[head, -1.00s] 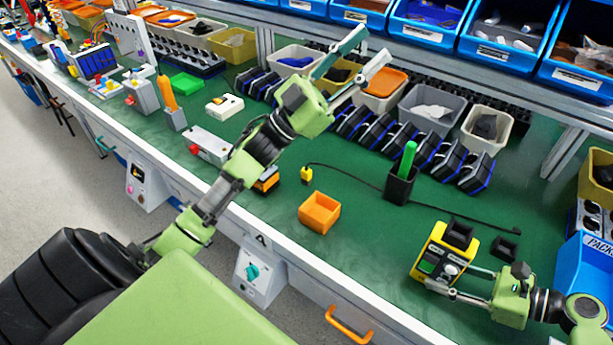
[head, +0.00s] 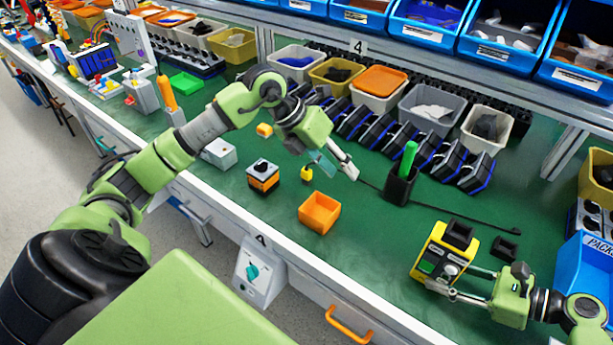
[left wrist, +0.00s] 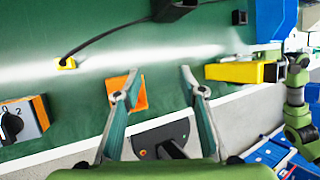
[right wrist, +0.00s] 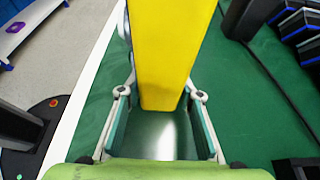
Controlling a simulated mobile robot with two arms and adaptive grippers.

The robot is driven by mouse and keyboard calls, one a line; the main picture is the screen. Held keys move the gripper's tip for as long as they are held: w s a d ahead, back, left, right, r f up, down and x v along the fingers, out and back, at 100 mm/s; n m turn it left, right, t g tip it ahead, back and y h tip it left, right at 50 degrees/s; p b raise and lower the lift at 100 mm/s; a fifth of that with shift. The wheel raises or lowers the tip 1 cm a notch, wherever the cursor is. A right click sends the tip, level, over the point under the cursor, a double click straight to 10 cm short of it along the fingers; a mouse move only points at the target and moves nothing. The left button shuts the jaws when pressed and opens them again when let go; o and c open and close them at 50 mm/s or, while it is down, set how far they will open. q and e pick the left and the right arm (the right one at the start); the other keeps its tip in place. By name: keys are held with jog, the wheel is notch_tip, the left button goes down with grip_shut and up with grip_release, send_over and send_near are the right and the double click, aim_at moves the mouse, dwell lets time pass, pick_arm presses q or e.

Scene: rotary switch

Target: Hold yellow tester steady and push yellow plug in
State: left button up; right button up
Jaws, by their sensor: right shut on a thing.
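The yellow tester (head: 432,262) stands on the green bench at the right, with a black socket block on top and a green screen. My right gripper (head: 449,283) is shut on its lower part; the tester's yellow body (right wrist: 163,45) lies between the fingers in the right wrist view. The yellow plug (head: 306,174) with its black cable lies on the bench; it also shows in the left wrist view (left wrist: 67,63). My left gripper (head: 338,170) is open and empty above the bench, to the right of the plug. The left wrist view shows its fingers (left wrist: 160,74) spread.
An orange box (head: 318,213) sits in front of the plug. An orange-grey rotary switch (head: 263,177) stands to its left. A black holder (head: 399,188) with a green handle stands to the right, near the cable. Bench between box and tester is clear.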

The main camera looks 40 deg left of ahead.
aim_at(306, 168)
pick_arm(q)
jog(key=a+y, duration=0.5)
jog(key=a, duration=0.6)
jog(key=x, duration=0.7)
jog(key=shift+w+a, duration=0.1)
jog(key=shift+a, duration=0.2)
jog(key=shift+a+x, duration=0.2)
jog(key=shift+x, duration=1.2)
jog(key=shift+a+x, duration=0.2)
jog(key=shift+x, duration=1.2)
grip_shut()
